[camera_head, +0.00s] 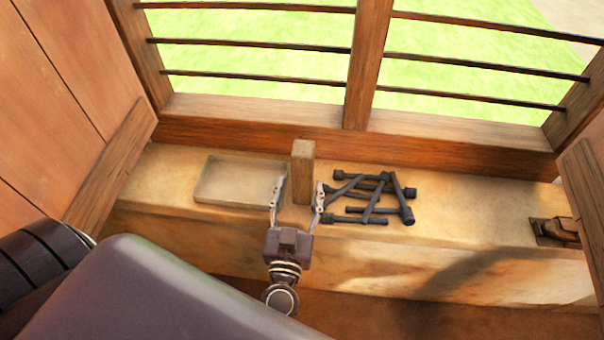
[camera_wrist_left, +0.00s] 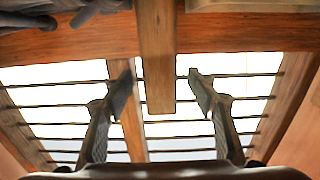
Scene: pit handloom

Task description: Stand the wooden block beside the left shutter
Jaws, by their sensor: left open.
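The wooden block (camera_head: 302,160) stands upright on the ledge, near the window's middle post. My left gripper (camera_head: 300,188) is open, with one finger on each side of the block and a small gap visible at each side. In the left wrist view, the block (camera_wrist_left: 156,60) extends down from the top edge between the two fingertips (camera_wrist_left: 161,82); contact is not visible. The left shutter (camera_head: 62,75) is the wooden panel at the far left, well away from the block. My right gripper is not in view.
A shallow tray (camera_head: 238,181) lies left of the block. Several dark rods (camera_head: 372,198) lie in a loose pile close to its right. A small dark fitting (camera_head: 556,232) sits at the ledge's right end. Bare ledge (camera_head: 160,185) shows between tray and left shutter. The barred window stands behind.

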